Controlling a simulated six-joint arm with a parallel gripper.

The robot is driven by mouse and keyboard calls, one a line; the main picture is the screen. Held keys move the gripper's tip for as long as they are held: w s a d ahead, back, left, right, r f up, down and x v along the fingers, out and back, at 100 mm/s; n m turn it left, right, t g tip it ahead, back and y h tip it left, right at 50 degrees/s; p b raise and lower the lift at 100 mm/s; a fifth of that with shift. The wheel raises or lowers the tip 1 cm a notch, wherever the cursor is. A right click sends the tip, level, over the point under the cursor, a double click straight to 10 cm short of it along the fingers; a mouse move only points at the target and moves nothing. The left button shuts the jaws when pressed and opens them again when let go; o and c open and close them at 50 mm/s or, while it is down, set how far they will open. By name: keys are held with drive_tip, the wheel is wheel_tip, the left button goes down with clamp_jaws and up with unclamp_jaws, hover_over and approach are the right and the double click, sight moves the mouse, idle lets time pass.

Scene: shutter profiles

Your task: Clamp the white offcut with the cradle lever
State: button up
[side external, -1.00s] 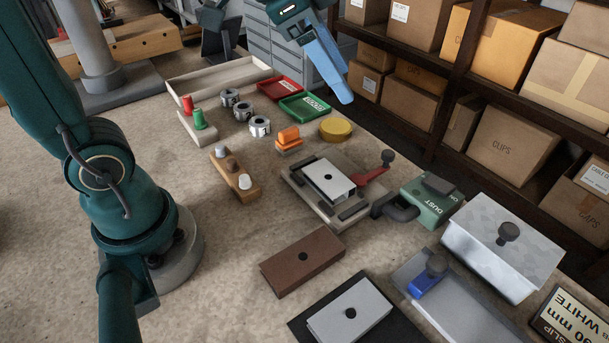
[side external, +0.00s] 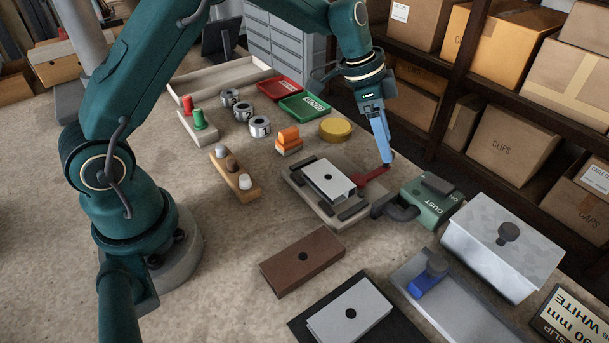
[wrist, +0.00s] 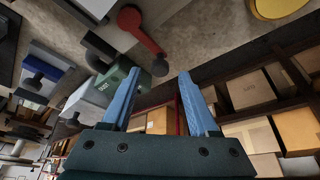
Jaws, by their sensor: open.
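In the side view the fingers mostly hide the knob. I cannot tell whether they touch it.
A green dust unit (side external: 432,197) with a dark hose stands right of the cradle. An orange block stack (side external: 288,139) and a yellow disc (side external: 335,129) lie behind it. A brown profile (side external: 302,262) lies in front. Shelves of boxes (side external: 512,140) stand at the right.

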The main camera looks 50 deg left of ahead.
drive_tip(key=shift+x, duration=1.05)
clamp_jaws()
idle(0.6)
